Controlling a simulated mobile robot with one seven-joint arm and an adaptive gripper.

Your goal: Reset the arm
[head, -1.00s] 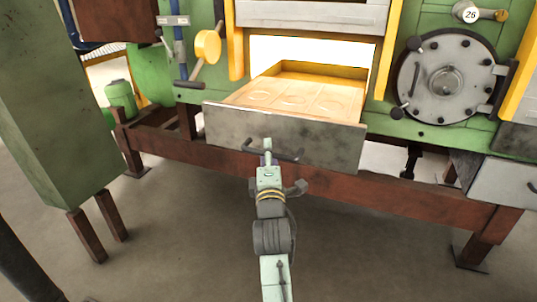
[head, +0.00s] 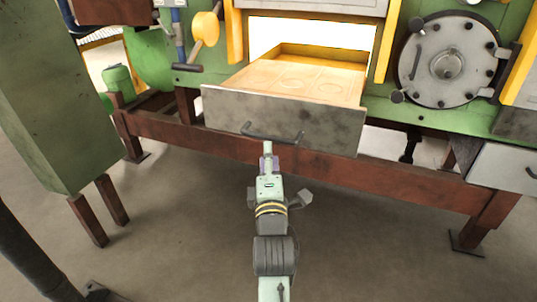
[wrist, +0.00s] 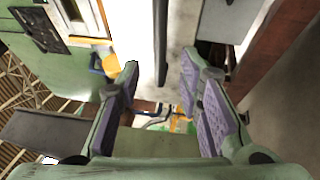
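My gripper (head: 268,152) is just below and in front of the dark bar handle (head: 262,137) of the grey drawer front (head: 225,115).
A green cabinet (head: 40,110) on brown legs stands at the left. A brown beam (head: 400,180) runs under the furnace. A round bolted hatch (head: 445,60) is at the right, with a grey box (head: 505,182) below it. The floor (head: 370,250) right of my arm is clear.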

